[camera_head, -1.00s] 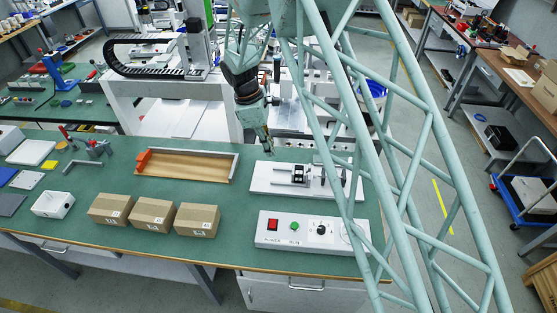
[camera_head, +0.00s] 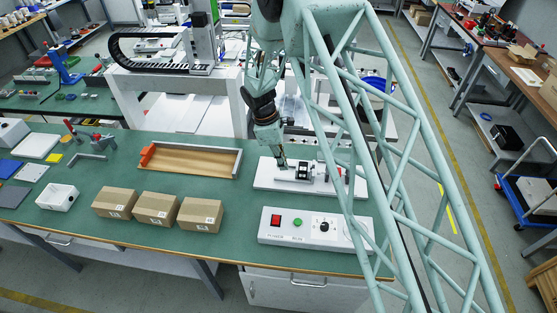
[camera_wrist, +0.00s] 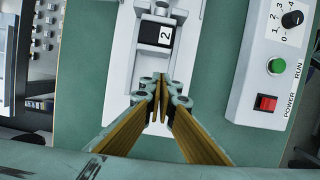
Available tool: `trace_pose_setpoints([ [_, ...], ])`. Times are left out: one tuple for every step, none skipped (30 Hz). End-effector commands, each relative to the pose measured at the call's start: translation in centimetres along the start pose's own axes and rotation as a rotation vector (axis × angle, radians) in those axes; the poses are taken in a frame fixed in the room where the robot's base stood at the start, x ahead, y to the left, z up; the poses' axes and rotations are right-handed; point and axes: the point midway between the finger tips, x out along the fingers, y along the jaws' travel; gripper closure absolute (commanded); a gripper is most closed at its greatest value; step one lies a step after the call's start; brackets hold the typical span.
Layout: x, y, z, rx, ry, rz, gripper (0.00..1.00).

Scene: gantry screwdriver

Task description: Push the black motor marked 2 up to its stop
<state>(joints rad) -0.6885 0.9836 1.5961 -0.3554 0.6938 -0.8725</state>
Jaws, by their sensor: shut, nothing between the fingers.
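The black motor marked 2 (camera_wrist: 159,36) sits on a white fixture plate (camera_wrist: 203,62) in the wrist view, its white label facing up. In the head view the motor (camera_head: 305,171) is on the fixture plate (camera_head: 265,183) at the right of the green bench. My gripper (camera_wrist: 160,84) is shut and empty. Its fingertips are over the plate, just short of the motor's near end in the wrist view; whether they touch it I cannot tell. In the head view my gripper (camera_head: 282,165) is low, to the left of the motor.
A control box (camera_head: 265,232) with a red switch, a green button and a dial stands in front of the plate. A wooden tray (camera_head: 190,163) and several cardboard boxes (camera_head: 157,209) are to the left. Green bench top is clear between them.

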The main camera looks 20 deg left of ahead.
Motion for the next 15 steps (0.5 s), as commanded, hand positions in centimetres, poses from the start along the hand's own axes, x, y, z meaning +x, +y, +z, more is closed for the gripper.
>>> trace_pose_setpoints([
  [0.0,0.1,0.7,0.003,0.001,0.001,1.0],
  [0.1,0.1,1.0,0.002,0.001,0.001,1.0],
  [0.2,0.1,1.3,0.002,0.001,0.001,1.0],
  [0.2,0.1,1.6,0.001,0.001,0.001,1.0],
  [0.3,0.1,1.8,0.001,0.001,0.001,1.0],
  [0.4,0.0,2.0,0.0,0.0,0.0,1.0],
  [0.4,0.0,2.2,0.0,0.0,0.0,1.0],
  [0.5,0.0,2.4,0.0,0.0,0.0,1.0],
  [0.5,0.0,2.5,0.0,0.0,0.0,1.0],
  [0.5,0.0,2.6,0.0,0.0,0.0,1.0],
  [0.5,0.0,2.7,0.0,0.0,0.0,1.0],
  [0.5,0.1,2.8,0.0,0.0,0.001,1.0],
  [0.6,0.1,2.8,0.0,0.0,0.001,1.0],
  [0.6,0.1,2.9,0.0,0.0,0.001,1.0],
  [0.6,0.1,2.9,0.0,0.0,0.001,1.0],
])
